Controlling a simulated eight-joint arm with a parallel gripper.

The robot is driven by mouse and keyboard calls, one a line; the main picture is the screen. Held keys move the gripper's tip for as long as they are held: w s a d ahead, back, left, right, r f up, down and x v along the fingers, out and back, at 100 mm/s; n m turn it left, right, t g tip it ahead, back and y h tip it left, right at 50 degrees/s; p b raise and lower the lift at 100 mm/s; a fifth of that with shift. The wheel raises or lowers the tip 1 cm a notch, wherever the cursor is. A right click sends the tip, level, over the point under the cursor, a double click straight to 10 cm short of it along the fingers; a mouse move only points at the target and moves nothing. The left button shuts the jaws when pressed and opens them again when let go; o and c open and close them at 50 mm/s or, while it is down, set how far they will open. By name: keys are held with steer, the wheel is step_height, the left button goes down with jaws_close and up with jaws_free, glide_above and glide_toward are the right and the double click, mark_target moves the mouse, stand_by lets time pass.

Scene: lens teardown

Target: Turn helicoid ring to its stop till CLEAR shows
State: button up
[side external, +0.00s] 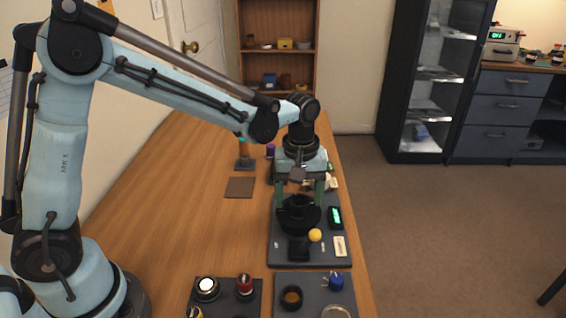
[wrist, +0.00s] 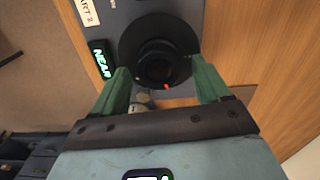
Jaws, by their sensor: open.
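The black helicoid ring (wrist: 140,38) sits on a dark grey base in the wrist view, with a narrower dark barrel at its middle and a small red mark on its near edge. It also shows in the side view (side external: 298,218). A small black display (wrist: 101,60) beside it reads NEAR in green; in the side view the display (side external: 336,217) is too small to read. My gripper (wrist: 159,66) is open, its green fingers on either side of the ring. It points down over the ring in the side view (side external: 299,196). I cannot tell whether the fingers touch it.
A yellow ball (side external: 315,235) and a black block (side external: 298,248) are close by on the base plate. Dark trays with knobs (side external: 226,296) and small parts (side external: 312,294) lie at the front.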

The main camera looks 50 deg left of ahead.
steer(key=shift+f, duration=0.2)
steer(key=c, duration=1)
steer(key=shift+c, duration=0.2)
